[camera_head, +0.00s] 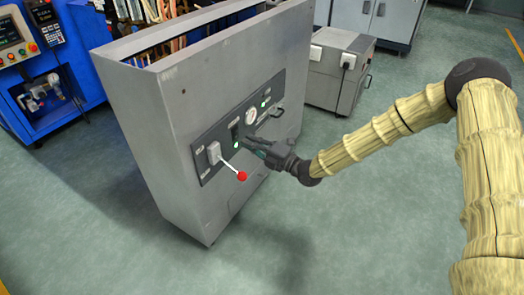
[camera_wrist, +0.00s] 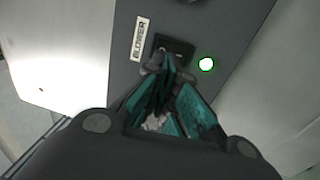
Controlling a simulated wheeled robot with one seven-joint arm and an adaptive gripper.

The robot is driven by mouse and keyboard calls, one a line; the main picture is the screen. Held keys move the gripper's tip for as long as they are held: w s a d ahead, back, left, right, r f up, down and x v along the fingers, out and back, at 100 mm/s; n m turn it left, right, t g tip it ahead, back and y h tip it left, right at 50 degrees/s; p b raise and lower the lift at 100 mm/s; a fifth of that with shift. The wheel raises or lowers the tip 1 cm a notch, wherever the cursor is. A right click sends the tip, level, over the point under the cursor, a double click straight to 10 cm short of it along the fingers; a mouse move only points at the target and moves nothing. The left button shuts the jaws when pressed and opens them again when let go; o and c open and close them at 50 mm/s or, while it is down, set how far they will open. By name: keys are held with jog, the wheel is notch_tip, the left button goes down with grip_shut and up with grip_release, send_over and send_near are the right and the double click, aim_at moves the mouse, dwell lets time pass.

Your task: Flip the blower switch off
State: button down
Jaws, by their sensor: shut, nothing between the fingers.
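The blower switch (camera_wrist: 178,46) is a small black rocker in a dark plate, beside a white "BLOWER" label (camera_wrist: 140,38) in the wrist view. A lit green lamp (camera_wrist: 206,64) sits beside it. In the head view the switch (camera_head: 235,129) is on the grey cabinet's control panel, with a green light (camera_head: 237,145) below it. My gripper (camera_wrist: 170,75) is shut and empty, its fingertips right at the lower edge of the switch plate. Whether they touch the rocker I cannot tell. In the head view my gripper (camera_head: 250,143) reaches the panel from the right.
The grey cabinet (camera_head: 150,120) stands on open floor. A smaller grey unit (camera_head: 335,75) stands behind at the right.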

aim_at(232, 133)
jog(key=shift+b+x, duration=0.55)
jog(key=shift+x, duration=1.35)
jog(key=shift+a, duration=0.1)
jog(key=shift+r, duration=0.1)
jog(key=shift+w+a+r+p, duration=0.15)
jog(key=shift+a+r+p, duration=0.15)
jog(key=shift+p, duration=0.6)
jog(key=shift+f, duration=0.25)
jog(key=shift+d, duration=0.1)
jog(key=r+p+v, duration=0.3)
jog(key=v, duration=1)
jog(key=shift+s+d, duration=0.3)
jog(key=shift+d, duration=0.1)
jog(key=shift+r, duration=0.15)
